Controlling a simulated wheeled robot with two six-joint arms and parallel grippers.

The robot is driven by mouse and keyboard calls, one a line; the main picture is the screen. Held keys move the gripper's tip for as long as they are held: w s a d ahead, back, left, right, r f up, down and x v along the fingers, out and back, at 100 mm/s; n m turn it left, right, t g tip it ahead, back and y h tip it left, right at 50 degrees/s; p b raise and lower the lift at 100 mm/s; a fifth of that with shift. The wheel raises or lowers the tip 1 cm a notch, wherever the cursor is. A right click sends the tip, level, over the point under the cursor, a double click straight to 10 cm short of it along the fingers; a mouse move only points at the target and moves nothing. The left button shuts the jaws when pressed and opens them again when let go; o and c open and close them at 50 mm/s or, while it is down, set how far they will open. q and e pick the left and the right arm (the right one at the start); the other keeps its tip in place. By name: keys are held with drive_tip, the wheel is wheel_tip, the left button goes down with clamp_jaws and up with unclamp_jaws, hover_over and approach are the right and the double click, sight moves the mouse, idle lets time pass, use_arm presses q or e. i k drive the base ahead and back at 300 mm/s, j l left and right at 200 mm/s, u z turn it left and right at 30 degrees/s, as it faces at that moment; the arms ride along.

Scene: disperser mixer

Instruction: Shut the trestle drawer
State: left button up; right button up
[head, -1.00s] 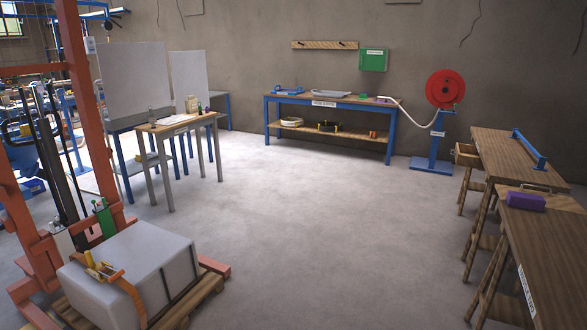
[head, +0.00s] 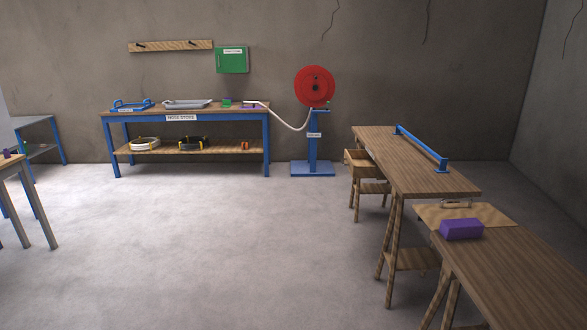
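The trestle drawer (head: 356,158) is a small wooden box at the far left end of the wooden trestle table (head: 410,165). It sticks out to the left from under the tabletop, so it stands open. Its inside is too small to make out. The table has a blue rail (head: 421,147) along its top. Neither of my grippers shows in the head view.
A nearer wooden table (head: 520,265) carries a purple block (head: 461,229). A blue stand with a red reel (head: 315,87) and a blue workbench (head: 185,112) stand by the back wall. The grey floor (head: 210,240) between is clear.

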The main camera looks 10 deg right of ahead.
sight(361, 164)
drive_tip(key=i+l+z, duration=0.2)
drive_tip(key=i, duration=0.45)
drive_tip(key=i+j+z, duration=0.2)
drive_tip(key=i, duration=0.4)
drive_tip(key=i+z, duration=0.2)
drive_tip(key=i, duration=0.5)
drive_tip(key=i+j+z, duration=0.2)
drive_tip(key=i, duration=0.4)
